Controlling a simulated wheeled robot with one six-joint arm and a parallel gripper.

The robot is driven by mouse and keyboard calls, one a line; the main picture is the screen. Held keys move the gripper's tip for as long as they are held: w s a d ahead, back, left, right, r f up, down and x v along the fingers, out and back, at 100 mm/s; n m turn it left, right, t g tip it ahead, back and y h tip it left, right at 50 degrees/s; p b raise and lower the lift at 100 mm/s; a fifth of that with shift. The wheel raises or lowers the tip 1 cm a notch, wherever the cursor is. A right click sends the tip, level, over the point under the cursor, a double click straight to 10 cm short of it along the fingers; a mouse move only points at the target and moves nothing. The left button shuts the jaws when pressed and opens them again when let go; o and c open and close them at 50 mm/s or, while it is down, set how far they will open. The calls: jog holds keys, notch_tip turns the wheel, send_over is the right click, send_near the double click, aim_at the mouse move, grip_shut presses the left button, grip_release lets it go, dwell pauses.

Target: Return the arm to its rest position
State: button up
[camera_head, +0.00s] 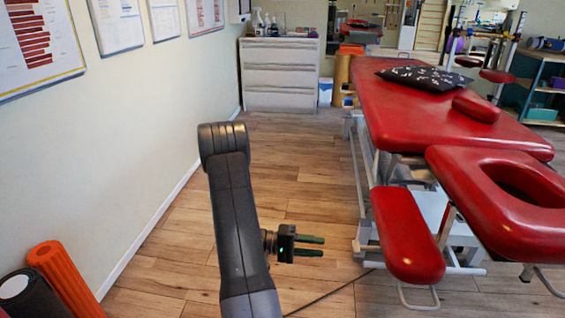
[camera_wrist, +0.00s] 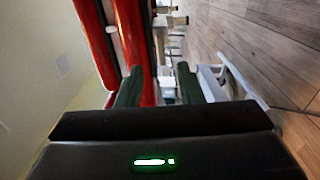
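My arm (camera_head: 235,215) rises from the bottom of the head view and folds over at a black joint. My gripper (camera_head: 318,246) sticks out to the right of the arm, above the wooden floor. Its two green-grey fingers are parallel with a gap between them, and nothing is held. In the wrist view my gripper (camera_wrist: 160,87) also shows two fingers spread apart and empty. The fingers point toward the red treatment table (camera_head: 405,235), with a visible gap before its armrest.
A red padded table (camera_head: 430,120) with a dark patterned pillow (camera_head: 425,78) fills the right. Orange (camera_head: 62,275) and black (camera_head: 25,295) rollers stand at lower left by the wall. A white drawer cabinet (camera_head: 280,75) stands at the back.

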jog(key=b+x, duration=0.3)
jog(key=x, duration=1)
jog(key=shift+s+d+b, duration=0.2)
jog(key=shift+d+b, duration=0.15)
